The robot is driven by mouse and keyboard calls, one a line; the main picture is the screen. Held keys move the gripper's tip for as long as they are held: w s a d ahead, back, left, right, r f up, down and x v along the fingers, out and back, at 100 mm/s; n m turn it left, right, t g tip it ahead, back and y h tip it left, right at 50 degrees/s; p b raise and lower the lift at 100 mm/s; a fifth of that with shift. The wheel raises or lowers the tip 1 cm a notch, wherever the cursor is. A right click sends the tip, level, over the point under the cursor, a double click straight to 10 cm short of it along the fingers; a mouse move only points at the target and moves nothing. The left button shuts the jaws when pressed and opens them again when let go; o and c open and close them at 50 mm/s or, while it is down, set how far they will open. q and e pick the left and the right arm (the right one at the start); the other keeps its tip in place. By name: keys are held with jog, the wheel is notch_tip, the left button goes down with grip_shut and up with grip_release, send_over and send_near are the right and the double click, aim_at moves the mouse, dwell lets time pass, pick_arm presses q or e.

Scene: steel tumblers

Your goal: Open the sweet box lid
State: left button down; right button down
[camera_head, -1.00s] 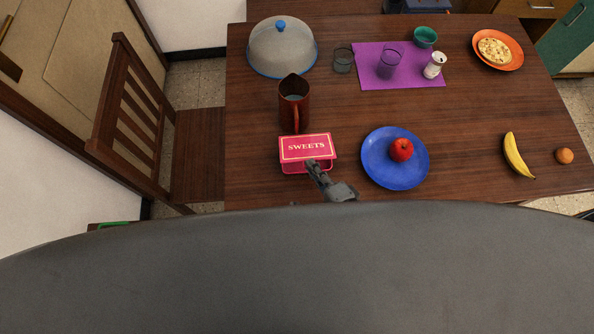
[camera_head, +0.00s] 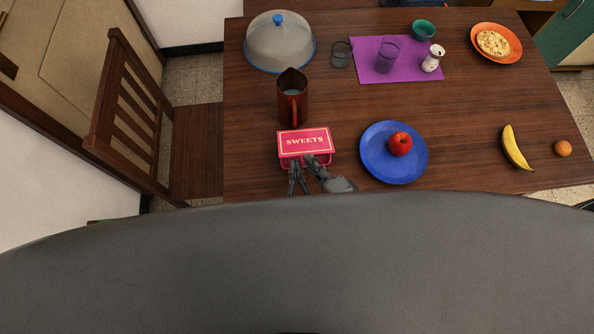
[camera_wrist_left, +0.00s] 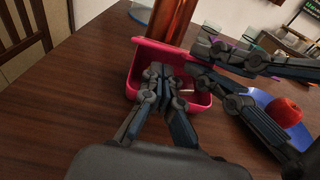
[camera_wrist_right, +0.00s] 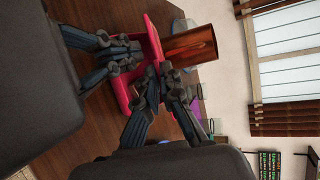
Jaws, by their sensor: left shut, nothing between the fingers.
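The pink sweet box (camera_head: 293,165) stands near the table's front edge, with its lid (camera_head: 305,141) marked SWEETS on top. In the left wrist view the lid (camera_wrist_left: 178,53) is tilted up along the near side, and part of the box's inside shows. My left gripper (camera_wrist_left: 160,72) is shut and empty at the box's opening, with the lid just beyond its tips. My right gripper (camera_wrist_left: 202,62) is at the right of the box, one finger above the lid's edge and one lower. In the right wrist view its tips (camera_wrist_right: 160,68) are by the lid; whether they grip is unclear.
A brown-red pitcher (camera_head: 292,97) stands close behind the box. A blue plate (camera_head: 378,170) with a red apple (camera_head: 400,143) is to the right. Beyond are a cloche (camera_head: 280,45), glasses and a purple mat (camera_head: 412,88). The table left of the box is clear.

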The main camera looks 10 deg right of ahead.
pick_arm(q)
jog(key=shift+w+r, duration=0.15)
jog(key=shift+r, duration=0.3)
jog(key=shift+r, duration=0.2)
jog(key=s+r, duration=0.1)
jog(key=s, duration=0.6)
jog(key=shift+s, duration=0.15)
